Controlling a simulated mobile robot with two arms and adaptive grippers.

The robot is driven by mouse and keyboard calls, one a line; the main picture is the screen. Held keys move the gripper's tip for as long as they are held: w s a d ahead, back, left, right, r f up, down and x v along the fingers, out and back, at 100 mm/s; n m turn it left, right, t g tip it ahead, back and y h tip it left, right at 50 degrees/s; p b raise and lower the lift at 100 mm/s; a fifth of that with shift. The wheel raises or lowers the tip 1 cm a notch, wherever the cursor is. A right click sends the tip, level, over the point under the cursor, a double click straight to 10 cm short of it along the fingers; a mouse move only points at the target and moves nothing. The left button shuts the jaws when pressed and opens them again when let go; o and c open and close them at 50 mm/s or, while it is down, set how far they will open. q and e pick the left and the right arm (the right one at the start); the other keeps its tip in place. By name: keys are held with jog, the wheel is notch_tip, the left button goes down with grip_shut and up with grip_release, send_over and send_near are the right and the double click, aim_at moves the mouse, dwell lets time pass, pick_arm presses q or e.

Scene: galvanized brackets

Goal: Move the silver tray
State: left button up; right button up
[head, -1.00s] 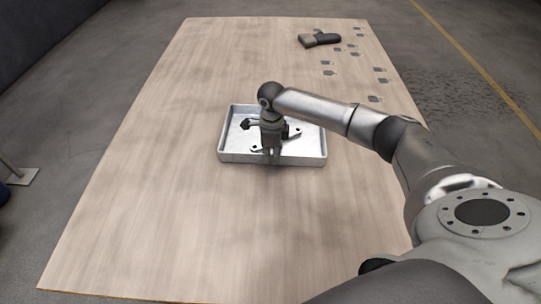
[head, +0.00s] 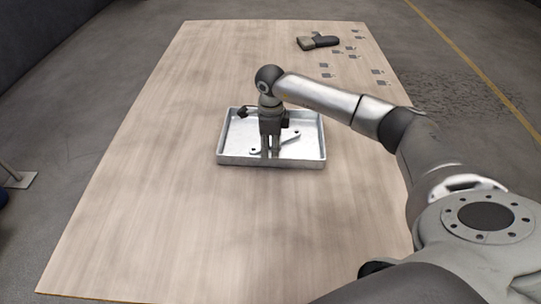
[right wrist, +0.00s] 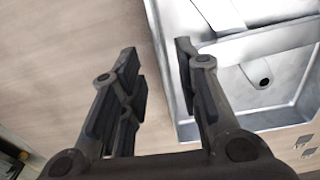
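The silver tray (head: 318,160) is a shallow rectangular metal tray lying flat on the wooden table. A flat metal bracket with holes (head: 290,140) lies inside it. My right gripper (head: 270,156) points down at the tray's near side, its fingers apart and empty. In the right wrist view, my right gripper (right wrist: 160,55) has one finger over bare wood and the other over the tray's edge. The tray's wall (right wrist: 163,50) runs between the fingers, and no grip on it shows. My left gripper is not in view.
A dark angular object (head: 318,41) lies at the table's (head: 150,200) far right. Several small grey squares (head: 351,49) are scattered near the right edge. The wood left of and in front of the tray is clear.

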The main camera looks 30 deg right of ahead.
notch_tip(320, 180, up, 7)
jog(key=shift+f, duration=0.15)
dwell(0.6)
